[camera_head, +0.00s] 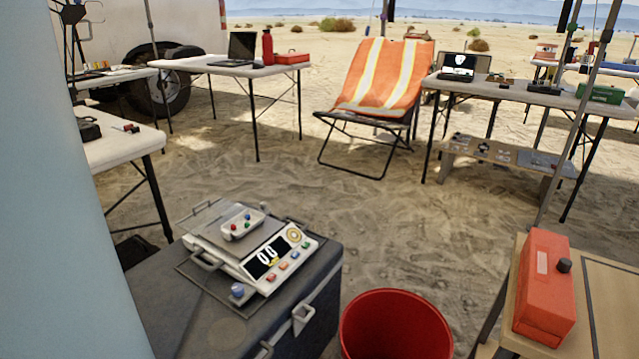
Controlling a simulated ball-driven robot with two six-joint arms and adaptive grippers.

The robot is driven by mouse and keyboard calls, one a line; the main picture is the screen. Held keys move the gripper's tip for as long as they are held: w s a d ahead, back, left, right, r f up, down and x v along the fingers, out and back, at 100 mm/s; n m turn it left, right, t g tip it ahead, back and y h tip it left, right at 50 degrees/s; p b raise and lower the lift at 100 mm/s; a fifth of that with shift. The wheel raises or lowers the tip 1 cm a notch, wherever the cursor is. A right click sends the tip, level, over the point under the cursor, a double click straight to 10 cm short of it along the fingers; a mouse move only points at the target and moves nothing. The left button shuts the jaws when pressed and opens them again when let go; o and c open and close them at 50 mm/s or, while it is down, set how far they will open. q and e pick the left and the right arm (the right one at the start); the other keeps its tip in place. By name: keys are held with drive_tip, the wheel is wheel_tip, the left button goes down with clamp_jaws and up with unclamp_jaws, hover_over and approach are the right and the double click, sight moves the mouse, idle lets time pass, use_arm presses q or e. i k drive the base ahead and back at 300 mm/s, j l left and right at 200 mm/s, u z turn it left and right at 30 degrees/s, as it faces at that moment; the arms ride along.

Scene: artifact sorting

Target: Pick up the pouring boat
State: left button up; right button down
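A small pale dish (243,222) with a few coloured pieces in it sits on the pan of a digital scale (279,265). It may be the pouring boat, but I cannot tell for sure. No other thing in view clearly looks like a pouring boat. The scale's display reads zeros, and coloured buttons line its front. The scale stands on a dark grey case (215,325) at the lower left. Neither of my grippers is in view.
A red bucket (396,325) stands right of the case. A red box (546,290) rests on a wooden table (606,300) at lower right. An orange-draped folding chair (384,75) and white tables (215,66) stand farther back. Sandy ground between is open.

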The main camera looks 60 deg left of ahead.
sight(257, 218)
drive_tip(key=u, duration=2.15)
